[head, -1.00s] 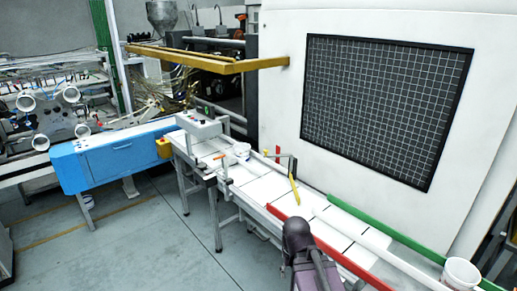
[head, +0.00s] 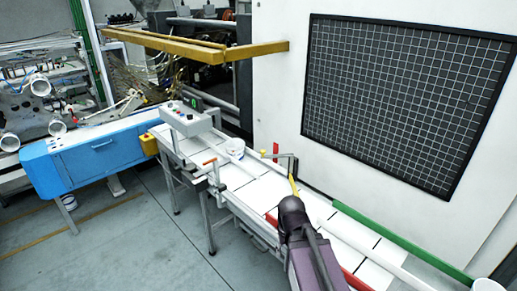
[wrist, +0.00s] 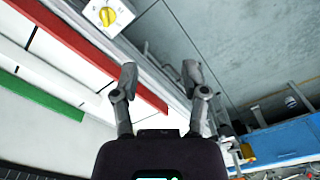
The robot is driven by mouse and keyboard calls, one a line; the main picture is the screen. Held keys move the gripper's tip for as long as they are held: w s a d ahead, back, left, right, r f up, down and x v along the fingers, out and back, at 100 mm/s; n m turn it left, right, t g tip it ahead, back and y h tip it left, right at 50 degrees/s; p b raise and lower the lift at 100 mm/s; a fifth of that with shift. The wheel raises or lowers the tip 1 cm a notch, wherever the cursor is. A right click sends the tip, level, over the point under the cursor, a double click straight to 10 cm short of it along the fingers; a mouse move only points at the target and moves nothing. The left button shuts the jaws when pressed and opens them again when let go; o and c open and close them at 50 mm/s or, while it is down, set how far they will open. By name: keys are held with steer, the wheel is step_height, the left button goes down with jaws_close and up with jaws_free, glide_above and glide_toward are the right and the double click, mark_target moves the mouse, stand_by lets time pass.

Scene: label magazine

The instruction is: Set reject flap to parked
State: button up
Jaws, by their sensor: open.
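A yellow flap-like bar (head: 294,184), which looks like the reject flap, stands over the white conveyor (head: 240,188) in the head view. My arm covers its lower part, so its full angle is hard to tell. My gripper (wrist: 160,76) shows in the wrist view with its two fingers spread and nothing between them. A yellow rotary knob (wrist: 107,16) on a pale plate is at the top of the wrist view, beyond and left of the fingers and apart from them. The gripper's fingers cannot be made out in the head view.
A red rail (wrist: 90,55) and a green rail (head: 400,238) run along the conveyor. A white tub (head: 235,147) stands on it, near a control box (head: 186,118). A white cabinet with a mesh window (head: 405,100) stands behind. Open floor (head: 130,235) lies left.

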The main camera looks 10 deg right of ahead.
steer(key=shift+w+d, duration=0.2)
steer(key=shift+w, duration=0.1)
steer(key=shift+o, duration=1.5)
steer(key=shift+w, duration=0.2)
steer(key=w+d+m+t+h+b, duration=0.2)
steer(key=w+m+t+h+b, duration=0.25)
steer(key=w, duration=2.15)
steer(key=w+a+r+m+t+h+b, duration=0.1)
steer(key=w+a, duration=0.2)
steer(key=w, duration=0.5)
steer(key=w+a+r+m+t+h+b, duration=0.1)
steer(key=w+a+m+t+h, duration=0.1)
steer(key=w, duration=0.7)
steer(key=w+a+r+m+t+h+b, duration=0.1)
steer(key=w+a, duration=0.3)
steer(key=w, duration=0.5)
steer(key=shift+w+a+r+m+t+h, duration=0.2)
steer(key=shift+a+r+m+t+h, duration=0.2)
steer(key=shift+r+h, duration=0.25)
